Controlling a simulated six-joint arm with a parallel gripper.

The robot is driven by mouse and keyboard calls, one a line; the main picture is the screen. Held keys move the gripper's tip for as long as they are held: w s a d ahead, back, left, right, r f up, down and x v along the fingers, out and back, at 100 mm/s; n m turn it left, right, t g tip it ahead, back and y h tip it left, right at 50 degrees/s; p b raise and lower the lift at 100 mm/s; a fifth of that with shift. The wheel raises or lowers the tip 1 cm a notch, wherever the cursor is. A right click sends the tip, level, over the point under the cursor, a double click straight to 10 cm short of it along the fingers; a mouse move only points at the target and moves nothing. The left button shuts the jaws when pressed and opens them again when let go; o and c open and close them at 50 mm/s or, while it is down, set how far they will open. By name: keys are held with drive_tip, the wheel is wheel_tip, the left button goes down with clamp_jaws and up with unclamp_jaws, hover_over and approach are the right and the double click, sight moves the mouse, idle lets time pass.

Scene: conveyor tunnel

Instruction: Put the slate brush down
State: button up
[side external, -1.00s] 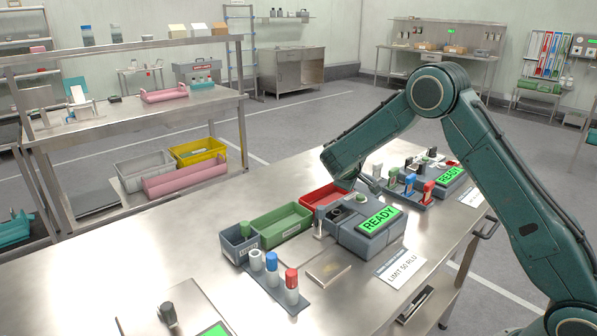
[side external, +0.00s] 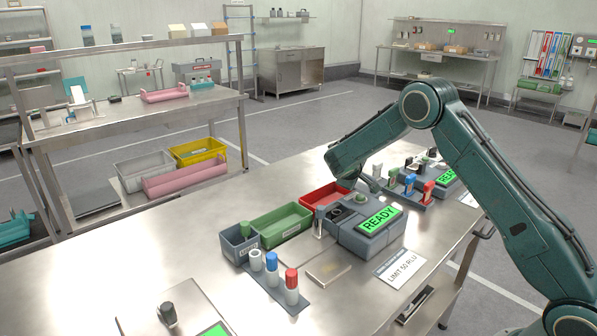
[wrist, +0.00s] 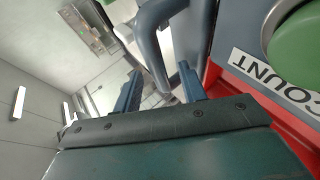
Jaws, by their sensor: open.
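A small upright piece with a slate top and pale lower part (side external: 320,222) stands at the left side of the grey READY unit (side external: 368,236). It may be the slate brush, but it is too small to be sure. My gripper (wrist: 160,72) is open, its two blue-grey fingers apart in the wrist view. A bent slate-grey bar (wrist: 152,42) shows beyond and between the fingertips; I cannot tell what it belongs to. In the side view my wrist is over the area of the red tray (side external: 312,202), and the fingers are not clearly seen.
A green tray (side external: 268,236) and a small slate bin (side external: 229,252) stand to the left. A rack (side external: 268,288) holds white, blue and red-topped pieces. A COUNT label (wrist: 270,78) is close on the right in the wrist view.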

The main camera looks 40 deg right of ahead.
drive_tip(key=shift+c, duration=0.3)
clamp_jaws()
drive_tip(key=shift+r, duration=0.2)
wheel_tip(320, 180, up, 20)
drive_tip(key=shift+f, duration=0.15)
idle(0.6)
idle(0.4)
